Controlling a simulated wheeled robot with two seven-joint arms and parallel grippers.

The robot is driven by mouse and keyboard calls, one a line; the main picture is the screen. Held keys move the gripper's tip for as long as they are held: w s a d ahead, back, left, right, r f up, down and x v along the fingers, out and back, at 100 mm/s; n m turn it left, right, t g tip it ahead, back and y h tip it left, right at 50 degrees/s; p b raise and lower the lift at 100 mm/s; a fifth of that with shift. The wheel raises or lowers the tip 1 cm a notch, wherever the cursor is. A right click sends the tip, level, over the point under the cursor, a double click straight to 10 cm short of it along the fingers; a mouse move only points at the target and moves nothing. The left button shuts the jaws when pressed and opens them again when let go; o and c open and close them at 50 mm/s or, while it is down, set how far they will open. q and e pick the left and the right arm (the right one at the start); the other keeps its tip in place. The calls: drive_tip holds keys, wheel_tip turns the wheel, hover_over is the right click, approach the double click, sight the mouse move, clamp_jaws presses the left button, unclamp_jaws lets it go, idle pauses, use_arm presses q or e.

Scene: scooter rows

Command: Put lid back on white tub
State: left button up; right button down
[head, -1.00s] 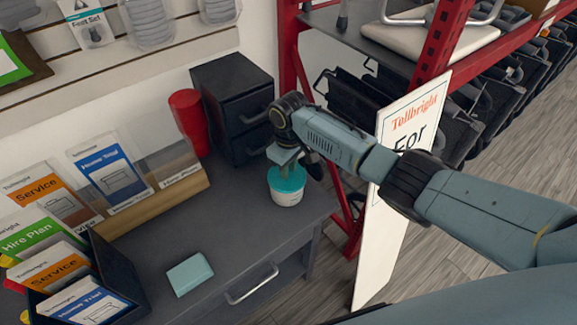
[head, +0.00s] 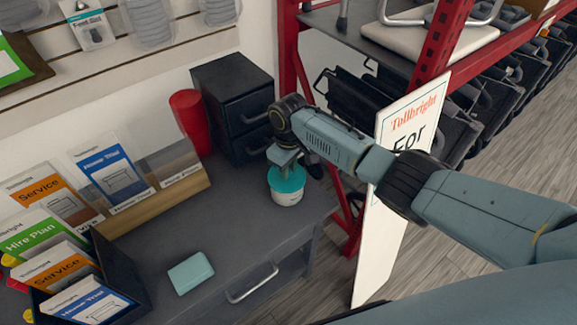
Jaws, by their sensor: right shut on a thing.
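The white tub (head: 288,197) stands upright on the dark grey desk near its right end. The teal lid (head: 288,181) is on top of the tub, covering its opening; I cannot tell whether it is pressed fully down. My right gripper (head: 284,165) comes down from above and is shut on the lid. The fingertips are partly hidden by the wrist and the lid. My left gripper is not in view.
A black drawer unit (head: 232,101) and a red cup (head: 190,122) stand behind the tub. A pale teal block (head: 190,273) lies at the desk's front. Leaflet holders (head: 108,275) fill the left. A white sign (head: 388,235) stands right of the desk.

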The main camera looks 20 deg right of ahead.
idle(0.4)
drive_tip(key=c, duration=0.7)
unclamp_jaws()
drive_tip(key=shift+r, duration=0.15)
drive_tip(key=shift+r+p, duration=3.4)
drive_tip(key=shift+p, duration=0.55)
drive_tip(key=shift+f, duration=0.1)
clamp_jaws()
drive_tip(key=shift+f, duration=0.2)
